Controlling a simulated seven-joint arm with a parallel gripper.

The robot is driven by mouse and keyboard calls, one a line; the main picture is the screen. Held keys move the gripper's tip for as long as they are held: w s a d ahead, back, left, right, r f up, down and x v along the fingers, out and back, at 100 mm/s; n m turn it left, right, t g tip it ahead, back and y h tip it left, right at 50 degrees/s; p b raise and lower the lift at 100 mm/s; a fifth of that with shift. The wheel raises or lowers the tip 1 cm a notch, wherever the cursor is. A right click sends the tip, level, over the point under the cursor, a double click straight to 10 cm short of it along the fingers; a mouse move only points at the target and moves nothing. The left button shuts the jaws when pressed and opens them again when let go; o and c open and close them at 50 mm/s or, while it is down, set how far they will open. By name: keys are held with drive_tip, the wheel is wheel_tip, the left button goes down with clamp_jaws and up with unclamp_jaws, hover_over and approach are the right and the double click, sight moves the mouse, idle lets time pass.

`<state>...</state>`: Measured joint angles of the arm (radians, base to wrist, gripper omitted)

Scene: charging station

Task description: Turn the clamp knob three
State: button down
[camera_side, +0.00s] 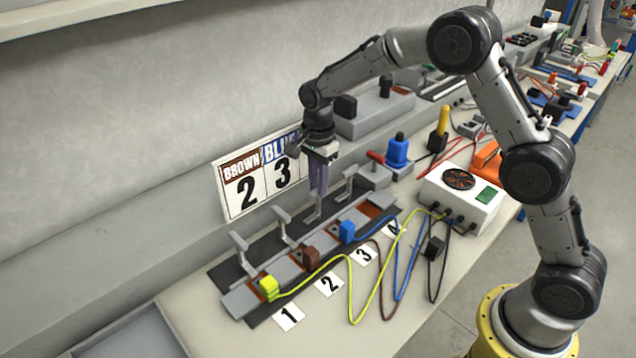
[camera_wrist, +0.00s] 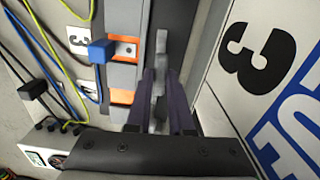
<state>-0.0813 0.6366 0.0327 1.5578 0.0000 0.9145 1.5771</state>
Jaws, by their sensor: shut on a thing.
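My gripper (camera_side: 318,192) points down at the third clamp position, in front of the sign. Its purple fingers are shut on the grey clamp knob three (camera_wrist: 160,62), a lever-like piece standing between them in the wrist view. In the side view the fingers partly hide this knob (camera_side: 314,216). A blue plug (camera_side: 347,231) sits in the rail at label 3 and also shows in the wrist view (camera_wrist: 101,51). The grey clamp levers one (camera_side: 240,248), two (camera_side: 284,226) and four (camera_side: 346,181) stand along the back of the rail.
A yellow plug (camera_side: 268,287) and a brown plug (camera_side: 310,257) sit at labels 1 and 2. A black plug (camera_side: 434,248) lies on the table. Cables run to a white box (camera_side: 459,196). The sign (camera_side: 252,186) reading BROWN 2, BLUE 3 stands close behind my gripper.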

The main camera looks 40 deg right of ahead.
drive_tip(key=n, duration=0.8)
drive_tip(key=shift+n, duration=0.3)
drive_tip(key=n, duration=0.4)
drive_tip(key=shift+r+n, duration=0.1)
drive_tip(key=shift+n, duration=2.2)
drive_tip(key=c, duration=0.8)
unclamp_jaws()
wheel_tip(320, 180, up, 14)
